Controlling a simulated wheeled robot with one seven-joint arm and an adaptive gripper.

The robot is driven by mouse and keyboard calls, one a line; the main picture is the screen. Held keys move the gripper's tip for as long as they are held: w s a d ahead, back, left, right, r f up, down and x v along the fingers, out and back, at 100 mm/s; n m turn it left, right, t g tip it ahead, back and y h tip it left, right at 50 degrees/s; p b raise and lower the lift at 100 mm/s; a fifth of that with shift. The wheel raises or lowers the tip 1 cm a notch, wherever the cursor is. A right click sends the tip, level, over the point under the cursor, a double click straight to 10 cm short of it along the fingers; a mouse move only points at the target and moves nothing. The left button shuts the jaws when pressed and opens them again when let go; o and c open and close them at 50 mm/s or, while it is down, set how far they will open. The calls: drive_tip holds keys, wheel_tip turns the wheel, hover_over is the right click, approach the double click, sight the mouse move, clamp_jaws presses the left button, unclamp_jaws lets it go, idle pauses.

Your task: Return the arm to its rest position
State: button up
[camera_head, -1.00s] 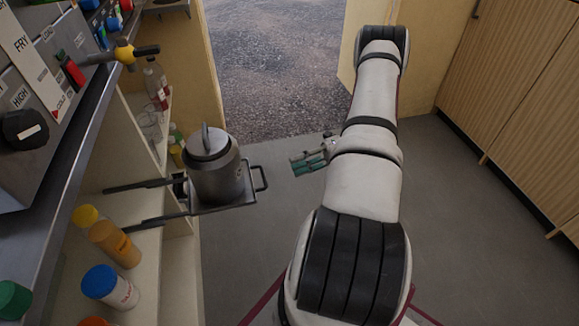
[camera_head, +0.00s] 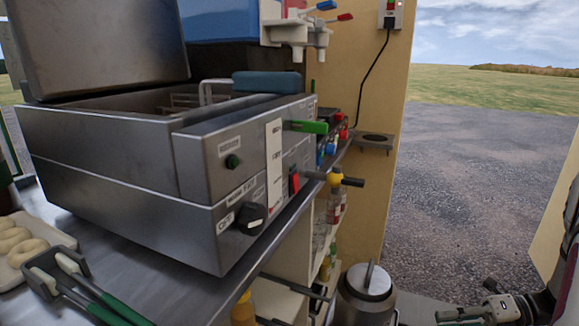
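My gripper (camera_head: 462,317) shows at the bottom right corner, cut off by the lower edge of the picture. One dark finger points left, and the other finger is not clear, so its opening cannot be judged. I see nothing held in the visible part. A dark part of my arm (camera_head: 540,304) shows beside it at the right edge. The gripper is to the right of the steel lidded pot (camera_head: 366,283), apart from it, with floor between them.
Bottles stand on shelves below. A wide doorway opens onto gravel (camera_head: 470,160).

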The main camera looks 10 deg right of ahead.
drive_tip(key=s+a+r+n+g+h, duration=0.3)
drive_tip(key=a+r+n+g, duration=0.5)
drive_tip(key=a+r+n, duration=1.05)
drive_tip(key=s+a+r+n+h, duration=0.6)
drive_tip(key=s+a+r+n, duration=0.2)
drive_tip(key=s+a+n, duration=0.1)
drive_tip(key=s+f+n+t+h, duration=0.15)
drive_tip(key=s+n+h, duration=0.25)
drive_tip(key=s+n, duration=0.65)
wheel_tip(320, 180, up, 31)
drive_tip(key=t+p, duration=0.5)
drive_tip(key=p, duration=2.3)
drive_tip(key=shift+d+f+p, duration=0.15)
drive_tip(key=shift+p, duration=0.2)
drive_tip(key=shift+s, duration=0.1)
